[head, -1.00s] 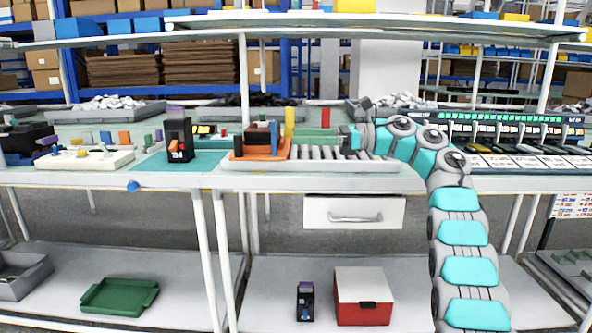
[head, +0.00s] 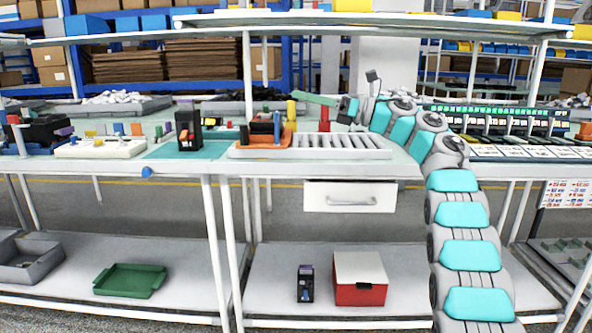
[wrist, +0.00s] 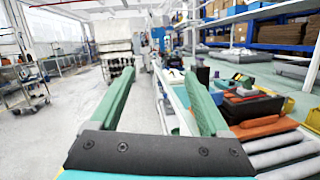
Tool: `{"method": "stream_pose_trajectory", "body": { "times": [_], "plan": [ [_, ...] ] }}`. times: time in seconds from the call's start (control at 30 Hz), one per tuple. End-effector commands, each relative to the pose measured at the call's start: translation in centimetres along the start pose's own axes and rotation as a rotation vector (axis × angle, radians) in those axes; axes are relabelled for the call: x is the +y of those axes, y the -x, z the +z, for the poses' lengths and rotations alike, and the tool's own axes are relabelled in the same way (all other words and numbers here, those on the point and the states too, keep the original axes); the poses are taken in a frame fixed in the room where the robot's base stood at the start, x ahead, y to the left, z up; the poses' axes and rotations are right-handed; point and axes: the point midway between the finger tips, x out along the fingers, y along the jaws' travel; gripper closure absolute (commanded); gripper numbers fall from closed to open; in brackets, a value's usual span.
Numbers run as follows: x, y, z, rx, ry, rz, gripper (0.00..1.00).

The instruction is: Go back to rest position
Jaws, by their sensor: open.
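My gripper (head: 318,101) is in the upper middle of the head view, above the workbench (head: 400,171). Its green fingers point left, over the back of the roller strip (head: 340,141). In the wrist view my gripper (wrist: 158,88) shows two green fingers spread wide apart with nothing between them. The gripper is open and empty. My teal and grey arm rises from the lower right of the head view and bends left over the bench.
An orange fixture (head: 262,138) with a yellow post (head: 291,113) stands below and left of the gripper. A black breaker (head: 188,130) stands on a teal mat (head: 220,148). A red post (head: 324,118) is just under the fingers. A shelf (head: 370,22) spans overhead.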

Motion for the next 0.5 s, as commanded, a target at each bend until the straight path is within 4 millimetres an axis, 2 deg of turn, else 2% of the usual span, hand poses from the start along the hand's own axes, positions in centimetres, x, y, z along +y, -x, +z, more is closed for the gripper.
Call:
{"method": "stream_pose_trajectory", "body": {
  "times": [0.27, 0.4, 0.5],
  "plan": [
    [-2.5, -0.2, 7.9, -0.254, -0.200, -0.167, 0.20],
    [-4.6, 1.6, 12.6, -0.467, -0.377, -0.305, 0.20],
    [-6.2, 4.1, 14.7, -0.627, -0.514, -0.407, 0.20]
  ]
}}
